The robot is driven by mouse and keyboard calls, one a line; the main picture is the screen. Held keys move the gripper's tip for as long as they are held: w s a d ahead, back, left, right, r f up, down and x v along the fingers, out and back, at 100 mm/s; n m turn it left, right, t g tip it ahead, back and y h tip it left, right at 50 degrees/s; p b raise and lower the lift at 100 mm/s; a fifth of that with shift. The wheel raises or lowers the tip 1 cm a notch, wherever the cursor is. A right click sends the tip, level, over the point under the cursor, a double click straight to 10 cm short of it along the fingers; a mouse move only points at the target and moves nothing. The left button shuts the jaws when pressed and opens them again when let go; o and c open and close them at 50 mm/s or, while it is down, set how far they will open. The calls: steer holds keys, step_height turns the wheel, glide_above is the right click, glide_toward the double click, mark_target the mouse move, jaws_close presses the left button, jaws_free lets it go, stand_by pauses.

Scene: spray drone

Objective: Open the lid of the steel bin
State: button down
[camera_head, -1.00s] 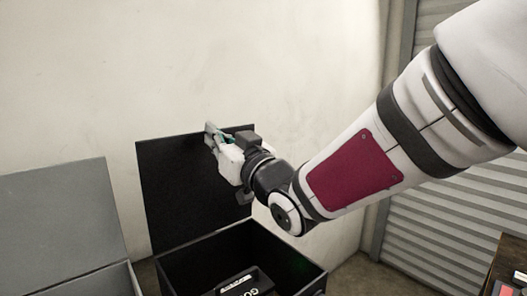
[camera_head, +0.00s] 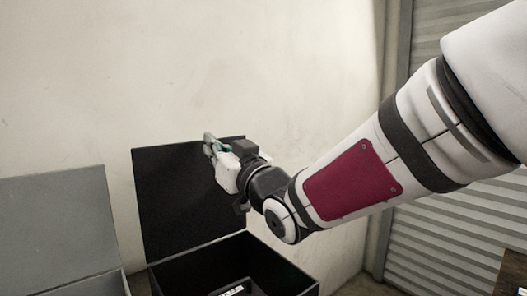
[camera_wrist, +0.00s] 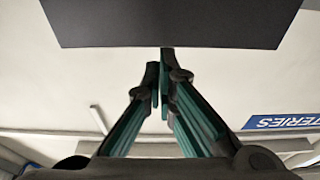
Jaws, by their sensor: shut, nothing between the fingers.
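A dark bin (camera_head: 283,268) stands low in the head view, with its black lid (camera_head: 180,205) standing upright at its back, open. My gripper (camera_head: 210,143) is at the upper right of this lid, by its top edge. Its fingers are shut with nothing between them; I cannot tell whether they touch the lid. In the wrist view the shut fingertips (camera_wrist: 160,75) point at the edge of a dark panel (camera_wrist: 175,22), which looks like the lid. A grey bin's lid (camera_head: 60,220) is also raised at the left. The lower parts of both bins are out of frame.
A pale wall (camera_head: 90,80) is close behind the lids. A ribbed shutter (camera_head: 430,245) is at the right, with a table corner (camera_head: 510,272) at the lower right. An object with a white label (camera_head: 232,290) lies in the dark bin. A blue sign (camera_wrist: 283,122) shows in the wrist view.

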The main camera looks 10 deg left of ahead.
steer(key=r+v, duration=0.2)
steer(key=v, duration=0.8)
steer(key=s+d+f+m+g+h+p, duration=0.1)
steer(key=s+d+f+m+h+p, duration=0.15)
steer(key=d+h, duration=0.6)
steer(key=s+d+f+m+h+p, duration=0.1)
steer(key=d+f+m+h+p, duration=0.2)
steer(key=d, duration=1.1)
steer(key=s+d+f+m+g+h+p, duration=0.1)
steer(key=s+d+g, duration=0.3)
steer(key=s, duration=0.7)
steer(key=s+d+f+m+g+h+p, duration=0.2)
steer(key=s+d, duration=0.4)
steer(key=s, duration=0.5)
step_height(320, 180, down, 2)
steer(key=shift+s+f+m+g+h, duration=0.2)
steer(key=shift+s+m+g+h, duration=0.3)
steer(key=shift+g, duration=0.7)
